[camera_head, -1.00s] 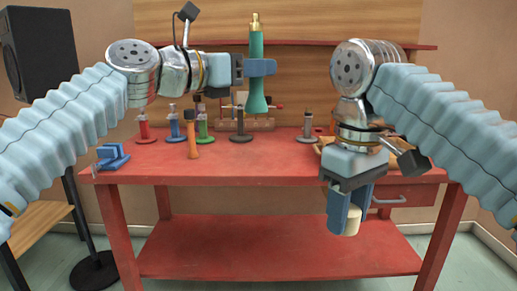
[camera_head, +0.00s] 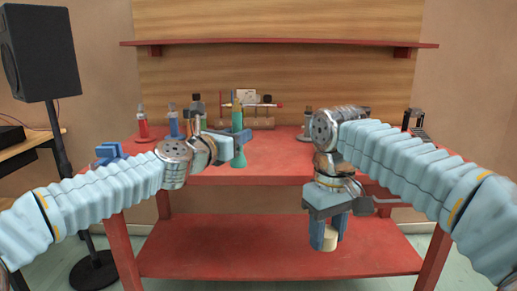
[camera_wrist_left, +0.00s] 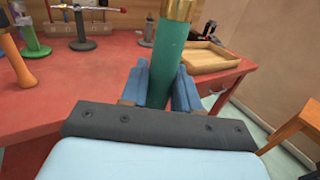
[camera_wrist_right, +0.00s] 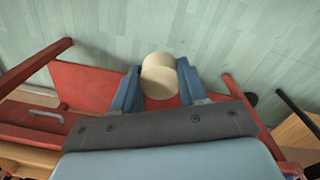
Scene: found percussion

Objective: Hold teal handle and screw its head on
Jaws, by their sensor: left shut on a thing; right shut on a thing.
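The teal handle (camera_head: 238,122) stands upright in my left gripper (camera_head: 239,140), its brass end up and its flared end down, over the table. It also shows in the left wrist view (camera_wrist_left: 168,62), between the blue fingers, with the brass collar (camera_wrist_left: 180,10) at the top edge. My right gripper (camera_head: 329,236) points down in front of the table and is shut on a cream cylindrical head (camera_head: 329,241). The head also shows in the right wrist view (camera_wrist_right: 158,78), between the fingertips. Handle and head are well apart, the head lower and to the right.
The red table (camera_head: 270,170) has several coloured stands at its back left. A blue tool (camera_head: 110,152) lies at the left edge. A wooden tray (camera_wrist_left: 210,57) shows in the left wrist view. A red lower shelf (camera_head: 265,255) is under the right gripper. A black speaker (camera_head: 40,52) stands left.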

